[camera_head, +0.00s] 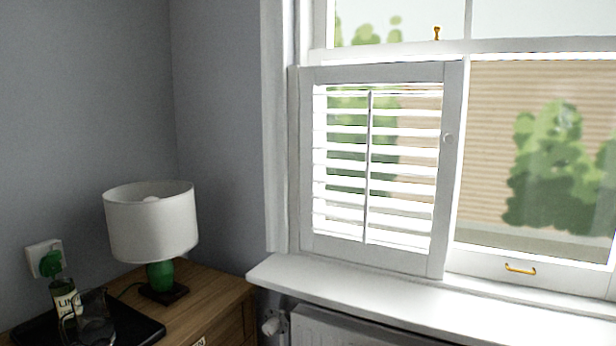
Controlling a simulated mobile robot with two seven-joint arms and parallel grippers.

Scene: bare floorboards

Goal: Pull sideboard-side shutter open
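The white louvred shutter (451,200) stands across the left part of the lower window, above the sill. The wooden sideboard (215,290) stands at the lower left, next to the shutter's side of the window. Neither of my grippers shows in the head view.
A lamp with a white shade (151,225), a labelled bottle (66,300), a glass jug (92,318) and a black tray (135,325) are on the sideboard. The white sill (350,290) juts out above a radiator (335,328). The sill is clear.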

